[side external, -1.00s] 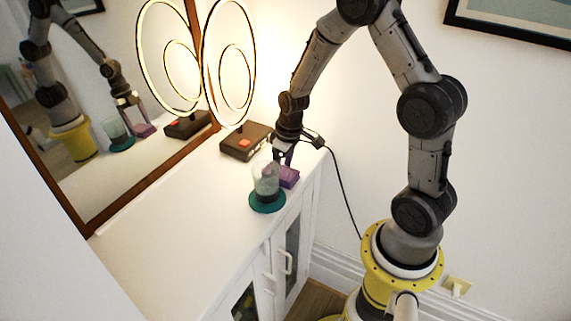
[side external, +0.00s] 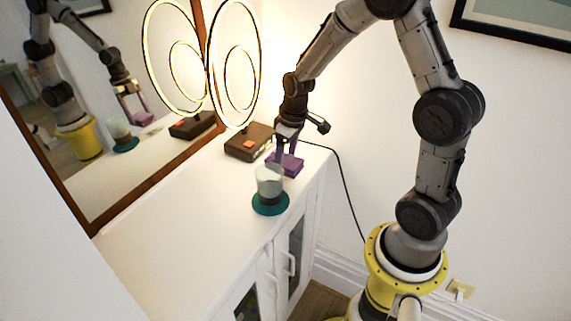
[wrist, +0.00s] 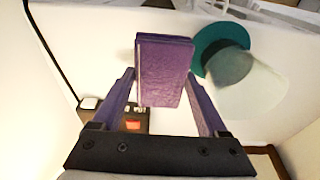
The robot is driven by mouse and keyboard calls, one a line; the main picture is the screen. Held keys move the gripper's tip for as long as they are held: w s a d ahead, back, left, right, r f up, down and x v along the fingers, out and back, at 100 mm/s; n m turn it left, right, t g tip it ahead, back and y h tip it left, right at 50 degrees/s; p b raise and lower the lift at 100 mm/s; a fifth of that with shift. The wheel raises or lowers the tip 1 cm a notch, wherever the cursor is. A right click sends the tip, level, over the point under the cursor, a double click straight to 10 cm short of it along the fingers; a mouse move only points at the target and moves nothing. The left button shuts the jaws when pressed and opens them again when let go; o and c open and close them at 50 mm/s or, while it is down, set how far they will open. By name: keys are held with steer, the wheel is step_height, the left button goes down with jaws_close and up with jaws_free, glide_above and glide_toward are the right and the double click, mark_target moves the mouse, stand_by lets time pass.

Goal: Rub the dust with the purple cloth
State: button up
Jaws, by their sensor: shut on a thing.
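A purple folded cloth (side external: 286,163) is held between the fingers of my gripper (side external: 287,152), near the back right of the white cabinet top. In the wrist view, the fingers of my gripper (wrist: 160,75) are on either side of the cloth (wrist: 165,70), which is a flat block. A clear cup (side external: 269,181) stands upright on a round teal coaster (side external: 270,208), just in front of the cloth. In the wrist view the cup (wrist: 250,86) and coaster (wrist: 212,40) are right of the cloth, apart from it. I cannot make out any dust.
A lamp with glowing rings (side external: 233,65) and a dark base (side external: 248,143) stands behind and left of my gripper. A wood-framed mirror (side external: 150,165) leans at the back. A black cable runs over the cabinet's right edge. The cabinet top (side external: 190,235) is bare at front left.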

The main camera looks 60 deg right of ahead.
steer(key=shift+r, duration=0.55)
steer(key=shift+r, duration=1.5)
